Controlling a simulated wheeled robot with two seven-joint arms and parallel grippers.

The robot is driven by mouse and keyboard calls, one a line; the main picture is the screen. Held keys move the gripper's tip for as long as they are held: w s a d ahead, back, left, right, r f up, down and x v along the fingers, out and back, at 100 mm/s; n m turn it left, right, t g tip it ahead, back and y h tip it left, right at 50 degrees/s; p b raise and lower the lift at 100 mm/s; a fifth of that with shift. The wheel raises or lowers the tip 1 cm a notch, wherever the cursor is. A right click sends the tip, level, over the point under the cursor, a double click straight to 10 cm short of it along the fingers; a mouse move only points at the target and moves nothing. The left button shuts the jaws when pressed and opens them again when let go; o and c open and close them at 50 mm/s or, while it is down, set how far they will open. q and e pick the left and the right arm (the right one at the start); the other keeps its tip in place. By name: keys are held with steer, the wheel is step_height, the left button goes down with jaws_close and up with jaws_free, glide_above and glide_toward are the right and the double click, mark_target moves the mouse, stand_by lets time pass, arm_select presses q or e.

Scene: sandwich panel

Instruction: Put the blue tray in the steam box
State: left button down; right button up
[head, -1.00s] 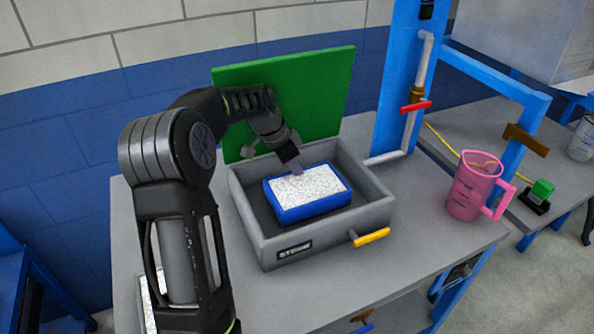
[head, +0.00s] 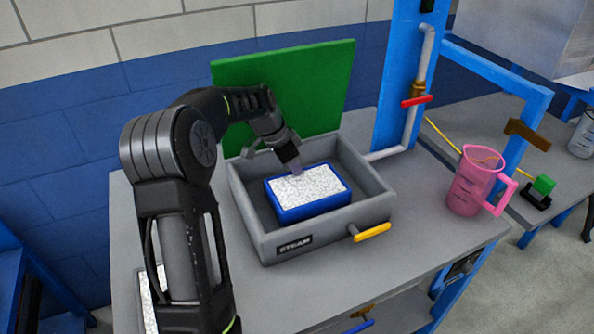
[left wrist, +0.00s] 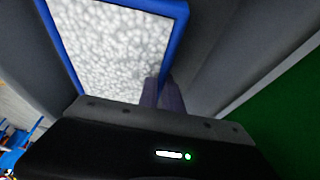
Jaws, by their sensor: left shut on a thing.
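The blue tray (head: 311,207) is filled with white granular material and sits inside the open grey steam box (head: 260,236), within its walls. Whether its base touches the box floor I cannot tell. My left gripper (head: 296,171) is shut on the tray's far rim. The left wrist view shows the fingers (left wrist: 163,95) at the tray's blue rim (left wrist: 176,30). The box's green lid (head: 285,88) stands open behind it. My right gripper is not in view.
A yellow handle (head: 373,232) sticks out at the box's front. A pink jug (head: 474,181) stands to the right. A pipe with a red valve handle (head: 417,101) runs behind. Another white-filled tray (head: 150,300) is partly hidden behind my left arm.

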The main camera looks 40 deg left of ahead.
arm_select(q)
steer(key=c, duration=1.5)
jaws_free()
steer(key=shift+r, duration=0.2)
steer(key=shift+r+p, duration=0.65)
steer(key=shift+p, duration=0.1)
steer(key=shift+s+a+r, duration=0.1)
steer(key=shift+s+r, duration=0.05)
steer(key=shift+r, duration=0.15)
steer(key=shift+b+v, duration=0.3)
steer(key=shift+v, duration=0.5)
steer(key=s+a+b, duration=0.1)
steer(key=s, duration=0.2)
steer(key=s+a+b, duration=0.1)
steer(key=s+a, duration=0.1)
steer(key=s, duration=0.2)
steer(key=s+a, duration=0.2)
steer(key=s, duration=0.2)
steer(key=shift+a+r+b, duration=0.15)
steer(key=shift+a+b, duration=0.1)
steer(key=shift+b, duration=0.15)
steer(key=shift+w, duration=0.1)
